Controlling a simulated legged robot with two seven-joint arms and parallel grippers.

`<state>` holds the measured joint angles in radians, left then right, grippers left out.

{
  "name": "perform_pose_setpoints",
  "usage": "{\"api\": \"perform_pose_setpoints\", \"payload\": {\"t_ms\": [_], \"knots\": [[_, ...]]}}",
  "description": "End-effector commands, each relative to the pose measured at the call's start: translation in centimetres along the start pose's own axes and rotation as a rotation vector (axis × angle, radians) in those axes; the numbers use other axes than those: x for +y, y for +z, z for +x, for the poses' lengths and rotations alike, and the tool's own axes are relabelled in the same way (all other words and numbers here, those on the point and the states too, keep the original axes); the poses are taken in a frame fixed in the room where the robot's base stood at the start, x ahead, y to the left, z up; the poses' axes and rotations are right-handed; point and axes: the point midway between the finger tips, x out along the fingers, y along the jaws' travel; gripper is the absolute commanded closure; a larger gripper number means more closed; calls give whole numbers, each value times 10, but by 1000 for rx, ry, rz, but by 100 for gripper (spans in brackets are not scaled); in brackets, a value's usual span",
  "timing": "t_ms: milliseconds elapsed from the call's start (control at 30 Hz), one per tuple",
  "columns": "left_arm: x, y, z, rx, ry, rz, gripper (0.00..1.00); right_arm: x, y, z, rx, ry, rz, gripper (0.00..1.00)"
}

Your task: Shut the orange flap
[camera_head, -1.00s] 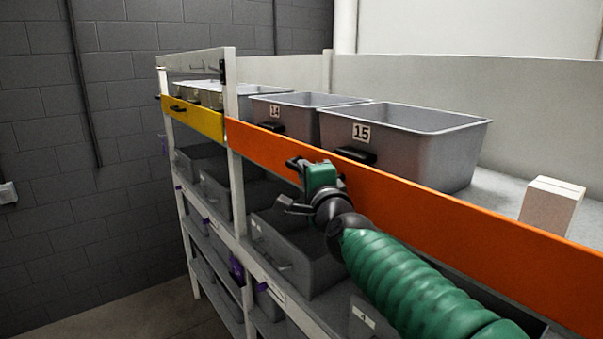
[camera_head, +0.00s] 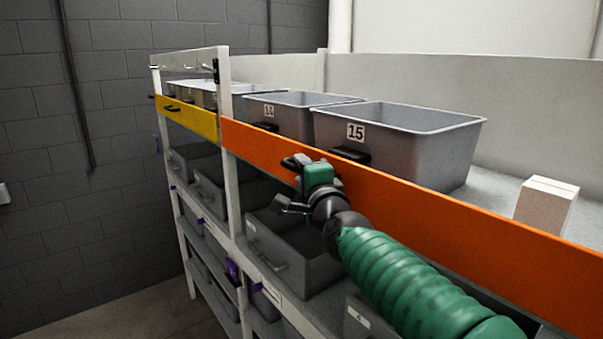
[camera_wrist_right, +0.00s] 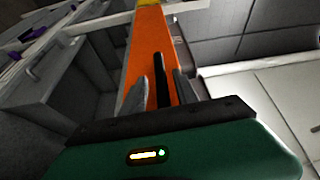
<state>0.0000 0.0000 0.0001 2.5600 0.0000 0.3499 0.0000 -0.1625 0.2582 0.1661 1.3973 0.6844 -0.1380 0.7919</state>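The orange flap (camera_head: 440,215) is a long board standing along the front edge of the top shelf; it also shows in the right wrist view (camera_wrist_right: 150,48). My right gripper (camera_head: 288,184) is at the front face of the flap, towards its left end. In the right wrist view its two grey fingers (camera_wrist_right: 160,98) stand apart, with orange surface and a dark bar (camera_wrist_right: 162,80), which looks like a handle, between them. I cannot tell whether the fingers touch it. The gripper hides part of the flap. My left gripper is not in view.
Grey bins, one marked 15 (camera_head: 400,145), stand behind the flap. A pale box (camera_head: 546,204) sits at right on the top shelf. A yellow flap (camera_head: 188,116) adjoins at left. More bins (camera_head: 300,255) fill the shelves below. Floor (camera_head: 130,318) is clear at lower left.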

Motion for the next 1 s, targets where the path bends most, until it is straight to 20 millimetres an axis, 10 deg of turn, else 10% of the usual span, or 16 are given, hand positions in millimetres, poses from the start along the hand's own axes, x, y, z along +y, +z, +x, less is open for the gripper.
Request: {"api": "perform_pose_setpoints", "payload": {"t_ms": [267, 700, 1000], "knots": [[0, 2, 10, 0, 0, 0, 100, 1, 1, -14, -1, -3, -1, 64], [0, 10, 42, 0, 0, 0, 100, 2, -2, -134, 2, -2, -1, 64], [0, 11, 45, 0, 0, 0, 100, 3, -1, -165, 0, 3, 0, 64]]}}
